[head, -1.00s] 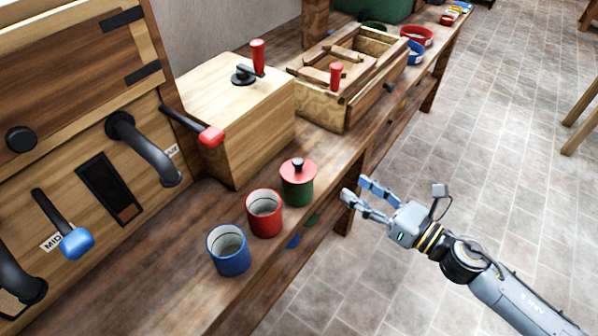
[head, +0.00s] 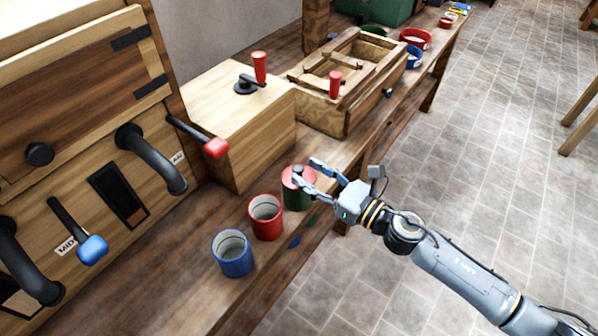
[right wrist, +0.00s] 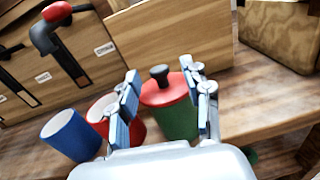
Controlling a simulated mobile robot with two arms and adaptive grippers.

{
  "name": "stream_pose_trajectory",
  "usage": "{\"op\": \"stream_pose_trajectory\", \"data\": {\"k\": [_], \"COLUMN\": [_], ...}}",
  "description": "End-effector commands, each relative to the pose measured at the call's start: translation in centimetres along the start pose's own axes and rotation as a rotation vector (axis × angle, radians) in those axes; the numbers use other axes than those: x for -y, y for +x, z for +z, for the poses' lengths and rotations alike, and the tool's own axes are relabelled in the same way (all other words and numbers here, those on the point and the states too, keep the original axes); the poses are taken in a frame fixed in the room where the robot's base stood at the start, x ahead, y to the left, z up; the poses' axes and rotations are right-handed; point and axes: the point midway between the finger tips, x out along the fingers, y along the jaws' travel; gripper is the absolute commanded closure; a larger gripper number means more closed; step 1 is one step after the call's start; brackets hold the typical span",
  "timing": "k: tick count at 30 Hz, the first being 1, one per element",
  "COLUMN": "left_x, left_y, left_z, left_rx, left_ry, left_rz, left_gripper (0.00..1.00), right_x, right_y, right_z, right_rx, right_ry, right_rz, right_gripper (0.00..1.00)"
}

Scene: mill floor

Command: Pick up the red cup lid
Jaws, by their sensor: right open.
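The red cup lid (head: 290,179) with a black knob sits on the green cup (head: 297,199) on the wooden bench. My right gripper (head: 307,172) is open at the lid, its fingers reaching in from the right and partly covering the lid and cup. In the right wrist view the lid (right wrist: 163,92) and its knob show between the two open fingers (right wrist: 165,100), on the green cup (right wrist: 178,122). I cannot tell whether the fingers touch the lid. My left gripper is not in view.
An open red cup (head: 266,217) and an open blue cup (head: 233,253) stand in a row left of the green cup. A wooden box with a red-handled crank (head: 245,85) stands behind them. A wooden panel with handles and levers (head: 110,185) is at left. Open floor lies right.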

Motion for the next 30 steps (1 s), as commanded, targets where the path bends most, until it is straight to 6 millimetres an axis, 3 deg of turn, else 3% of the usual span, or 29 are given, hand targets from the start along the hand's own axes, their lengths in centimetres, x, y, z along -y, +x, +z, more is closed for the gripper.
{"op": "stream_pose_trajectory", "data": {"k": [6, 14, 15, 22, 30], "left_x": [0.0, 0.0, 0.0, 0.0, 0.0], "left_y": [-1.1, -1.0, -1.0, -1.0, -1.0], "left_z": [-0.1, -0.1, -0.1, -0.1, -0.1], "left_rx": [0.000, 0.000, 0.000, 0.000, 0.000], "left_ry": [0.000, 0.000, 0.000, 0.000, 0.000], "left_rz": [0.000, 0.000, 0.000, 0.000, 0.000], "left_gripper": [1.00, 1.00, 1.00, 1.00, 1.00], "right_x": [-0.2, -0.2, -0.2, -0.2, -0.2], "right_y": [3.0, 3.4, 3.3, 3.3, 3.3], "right_z": [0.2, 0.0, 0.0, 0.0, 0.1], "right_rx": [0.002, 0.000, 0.000, 0.000, 0.000], "right_ry": [0.001, 0.000, 0.000, 0.000, 0.000], "right_rz": [0.001, 0.000, 0.000, 0.000, 0.000], "right_gripper": [0.52, 0.52, 0.54, 1.00, 1.00]}}
